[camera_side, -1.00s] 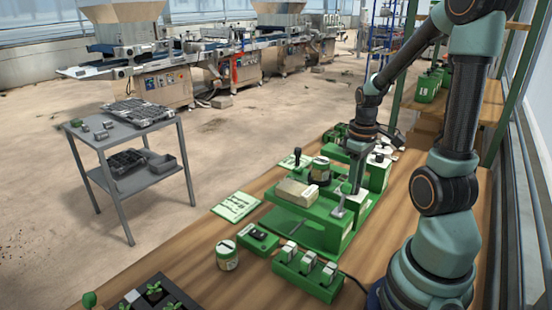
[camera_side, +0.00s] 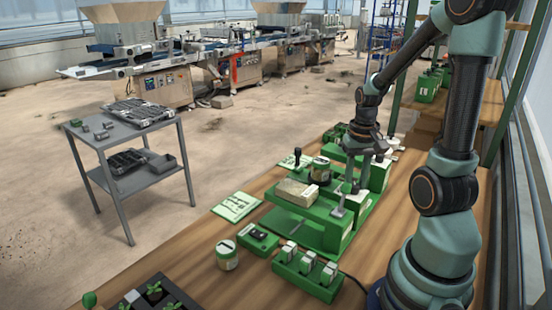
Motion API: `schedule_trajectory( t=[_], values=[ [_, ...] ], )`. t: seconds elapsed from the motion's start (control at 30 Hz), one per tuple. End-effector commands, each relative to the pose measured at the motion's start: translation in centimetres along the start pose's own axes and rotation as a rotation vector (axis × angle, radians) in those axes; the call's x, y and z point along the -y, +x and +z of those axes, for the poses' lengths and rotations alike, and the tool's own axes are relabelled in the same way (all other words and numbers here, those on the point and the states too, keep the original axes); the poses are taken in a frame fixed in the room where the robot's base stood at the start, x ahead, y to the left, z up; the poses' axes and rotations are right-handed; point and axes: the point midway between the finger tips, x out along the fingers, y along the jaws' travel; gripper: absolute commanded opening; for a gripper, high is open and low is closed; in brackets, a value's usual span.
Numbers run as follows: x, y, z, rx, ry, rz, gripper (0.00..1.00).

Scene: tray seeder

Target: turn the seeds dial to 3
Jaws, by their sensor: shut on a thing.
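The green tray seeder (camera_side: 318,232) stands on the wooden bench, with a beige block and a jar on it. My gripper (camera_side: 359,184) points down at the seeder's right rear part. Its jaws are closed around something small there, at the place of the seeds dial. The dial itself is hidden by the fingers, and its numbers and pointer cannot be read from this view.
A lever with a dark knob (camera_side: 297,154) stands at the seeder's back left, and a metal lever (camera_side: 339,202) at its front right. A small jar (camera_side: 227,255), a green switch box (camera_side: 257,238) and a green block with several white-topped switches (camera_side: 306,271) sit in front. A card (camera_side: 236,207) lies left.

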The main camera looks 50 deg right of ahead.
Motion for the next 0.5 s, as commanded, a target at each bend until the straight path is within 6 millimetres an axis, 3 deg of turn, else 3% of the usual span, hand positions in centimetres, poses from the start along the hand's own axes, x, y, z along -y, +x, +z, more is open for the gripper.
schedule_trajectory(
  t=[0.5],
  values=[
    [0.02,-0.14,-0.08,-0.002,0.036,0.0,0.0]
  ],
)
